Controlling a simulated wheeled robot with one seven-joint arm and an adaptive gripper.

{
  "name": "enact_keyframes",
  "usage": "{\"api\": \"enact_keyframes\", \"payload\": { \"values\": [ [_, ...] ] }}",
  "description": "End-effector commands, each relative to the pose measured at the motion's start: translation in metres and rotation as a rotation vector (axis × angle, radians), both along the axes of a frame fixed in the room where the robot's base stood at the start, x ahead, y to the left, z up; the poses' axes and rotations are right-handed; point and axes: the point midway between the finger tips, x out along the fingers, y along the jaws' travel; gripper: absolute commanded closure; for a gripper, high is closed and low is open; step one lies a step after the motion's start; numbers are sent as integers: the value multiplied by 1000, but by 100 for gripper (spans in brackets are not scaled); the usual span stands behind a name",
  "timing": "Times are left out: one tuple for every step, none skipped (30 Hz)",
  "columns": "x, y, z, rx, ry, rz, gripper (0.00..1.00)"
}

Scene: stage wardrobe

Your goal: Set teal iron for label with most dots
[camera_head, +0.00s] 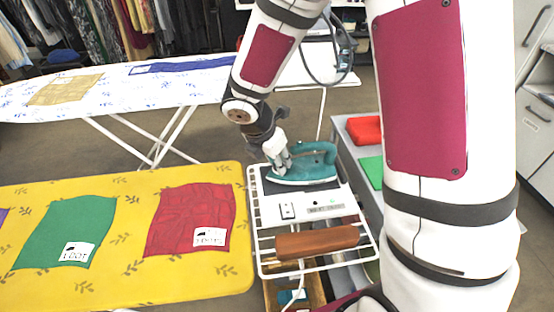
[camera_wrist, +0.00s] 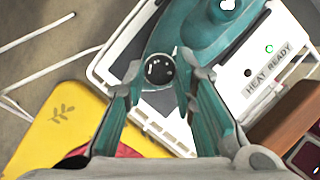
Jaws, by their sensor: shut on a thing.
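The teal iron (camera_head: 312,168) sits on the white iron rest (camera_head: 325,196) at the right end of the yellow board; it also shows in the wrist view (camera_wrist: 205,35). My gripper (camera_head: 281,160) is at the iron's left end. In the wrist view my gripper (camera_wrist: 160,72) has its fingers on both sides of a dark round knob (camera_wrist: 159,70) on the iron. The red cloth (camera_head: 192,218) and the green cloth (camera_head: 66,230) lie on the board, each with a white label (camera_head: 209,238). The label marks are too small to count. The dial's setting cannot be read.
The yellow board (camera_head: 130,290) fills the lower left. A second, white board (camera_head: 120,95) stands behind it. A brown wooden handle (camera_head: 318,241) lies across the rest's near end. A "HEAT READY" plate with a green light shows beside the iron. Grey shelving with red and green items stands right.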

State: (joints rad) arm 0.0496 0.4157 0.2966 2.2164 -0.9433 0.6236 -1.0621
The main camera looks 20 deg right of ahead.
Motion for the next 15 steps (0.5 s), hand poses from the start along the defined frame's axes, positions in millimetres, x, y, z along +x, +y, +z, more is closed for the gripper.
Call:
{"api": "enact_keyframes", "payload": {
  "values": [
    [0, 0, 0, 0, 0, -8, 100],
    [0, 0, 0, 0, 0, -13, 100],
    [0, 0, 0, 0, 0, -24, 100],
    [1, 0, 0, 0, 0, -34, 100],
    [1, 0, 0, 0, 0, -44, 100],
    [1, 0, 0, -1, -1, -63, 100],
    [1, 1, 0, 0, 0, -77, 100],
    [1, 1, 0, 0, 0, -93, 100],
    [1, 1, 0, 0, 0, -119, 100],
    [2, 1, 0, 0, 0, -139, 100],
    [2, 1, 0, 0, 0, -161, 100],
    [2, 1, 0, 0, 0, -195, 100],
    [2, 1, 1, -1, -1, -220, 100],
    [3, 1, 1, 0, -1, -248, 100],
    [3, 2, 0, -1, 1, -282, 100]
  ]
}}
